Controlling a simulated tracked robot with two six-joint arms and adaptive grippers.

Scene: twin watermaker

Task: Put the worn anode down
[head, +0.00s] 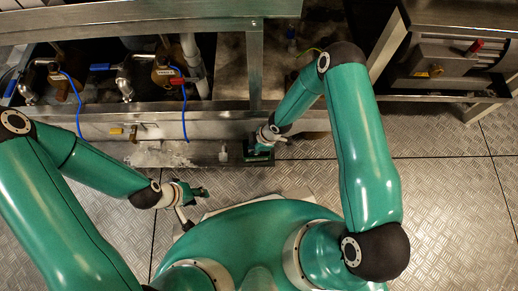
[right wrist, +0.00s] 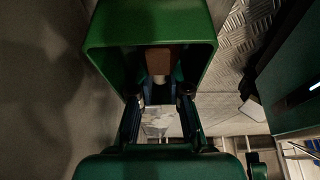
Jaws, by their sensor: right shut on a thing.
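My right gripper (head: 261,150) is low beside the front of the metal frame in the head view. In the right wrist view its two fingers (right wrist: 159,92) are shut on a brown block with a pale end, which I take for the worn anode (right wrist: 158,60). The anode shows against the dark inside of a green-rimmed box (right wrist: 207,42); I cannot tell whether it touches the box. In the head view the anode is hidden by the gripper. My left gripper (head: 192,194) hangs over the floor at the left, with its finger opening unclear.
A metal frame (head: 255,70) with pipes, blue cables and brown-yellow fittings (head: 165,72) stands at the back left. A small pale object (head: 223,153) is left of the right gripper. A dark motor unit (head: 445,58) is at the right. The plated floor (head: 450,210) is clear at the right.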

